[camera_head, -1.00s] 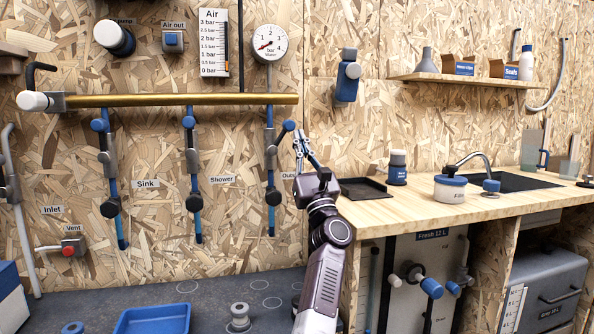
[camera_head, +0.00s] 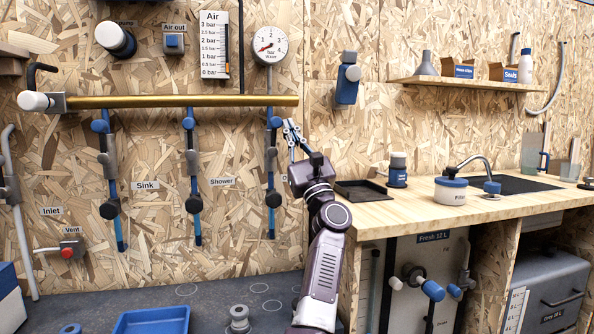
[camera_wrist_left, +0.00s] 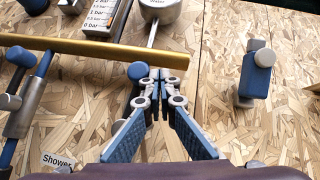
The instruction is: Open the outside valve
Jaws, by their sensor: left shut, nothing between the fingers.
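The outside valve (camera_head: 271,153) is on the rightmost vertical blue pipe under the brass manifold. Its blue handle knob (camera_head: 274,123) stands near the top, about in line with the pipe, as on the two other branches. The knob also shows in the wrist view (camera_wrist_left: 137,70), just left of my fingertips. My left gripper (camera_head: 290,128) is shut and empty, with its fingertips pointing up just right of the knob. I cannot tell whether they touch it. The gripper hides most of the valve's label. My right gripper is out of view.
The brass manifold (camera_head: 180,101) runs just above the fingertips. Sink and shower branches hang to the left. A water gauge (camera_head: 270,45) is above. The wooden counter (camera_head: 385,216) with a black tray (camera_head: 364,191) lies right of my arm.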

